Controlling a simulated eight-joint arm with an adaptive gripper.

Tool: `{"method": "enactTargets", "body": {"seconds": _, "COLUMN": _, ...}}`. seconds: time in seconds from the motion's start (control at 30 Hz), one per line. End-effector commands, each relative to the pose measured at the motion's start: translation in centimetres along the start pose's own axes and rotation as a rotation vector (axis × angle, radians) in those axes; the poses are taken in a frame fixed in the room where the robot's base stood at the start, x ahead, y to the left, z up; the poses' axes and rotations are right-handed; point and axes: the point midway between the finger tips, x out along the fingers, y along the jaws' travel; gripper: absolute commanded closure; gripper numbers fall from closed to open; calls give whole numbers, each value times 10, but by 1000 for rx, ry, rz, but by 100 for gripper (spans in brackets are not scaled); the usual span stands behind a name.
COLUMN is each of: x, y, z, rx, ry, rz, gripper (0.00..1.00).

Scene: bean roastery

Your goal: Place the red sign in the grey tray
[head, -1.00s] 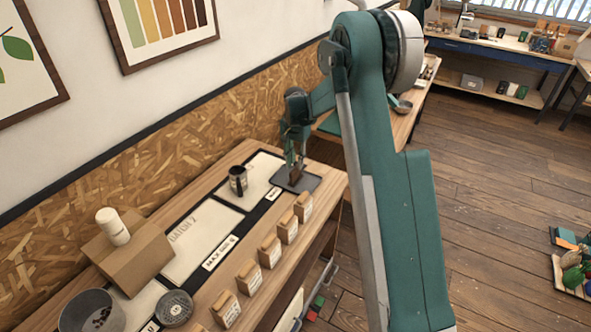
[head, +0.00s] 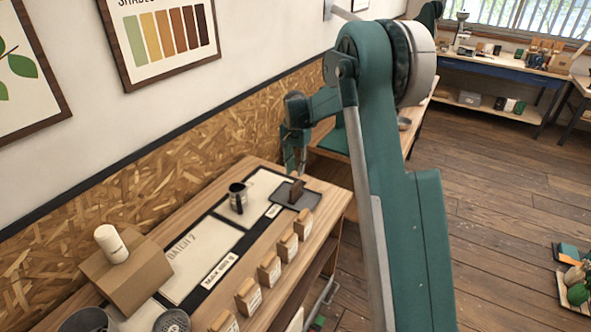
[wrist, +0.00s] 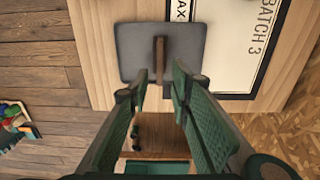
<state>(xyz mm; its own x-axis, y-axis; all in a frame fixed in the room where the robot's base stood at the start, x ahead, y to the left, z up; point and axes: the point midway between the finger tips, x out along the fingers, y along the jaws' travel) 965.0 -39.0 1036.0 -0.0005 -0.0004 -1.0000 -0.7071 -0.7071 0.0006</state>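The sign (head: 297,190) shows as dark brown rather than clear red and stands on edge in the grey tray (head: 312,205) at the far end of the bench. In the wrist view the sign (wrist: 159,53) is a thin upright bar near the middle of the tray (wrist: 131,50). My gripper (head: 293,165) is just behind the tray in the head view, above the bench. In the wrist view my gripper (wrist: 161,78) is open, its fingers apart with nothing held between them. The sign's face is not readable.
A cardboard box (head: 128,272) with a white cylinder (head: 111,243) stands nearer. The wall runs behind the bench.

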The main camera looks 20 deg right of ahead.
Motion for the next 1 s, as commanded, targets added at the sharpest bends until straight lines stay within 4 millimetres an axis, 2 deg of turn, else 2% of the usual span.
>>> {"method": "enactTargets", "body": {"seconds": 0.27, "x": -4, "y": 1, "z": 2, "rx": -4, "ry": 2, "rz": -2, "gripper": 78}}
{"method": "enactTargets", "body": {"seconds": 0.43, "x": -18, "y": 7, "z": 9, "rx": -19, "ry": 11, "rz": -10, "gripper": 78}}
{"method": "enactTargets", "body": {"seconds": 0.67, "x": -54, "y": 22, "z": 29, "rx": -65, "ry": 39, "rz": -34, "gripper": 78}}
{"method": "enactTargets", "body": {"seconds": 1.0, "x": -111, "y": 54, "z": 68, "rx": -148, "ry": 91, "rz": -74, "gripper": 78}}
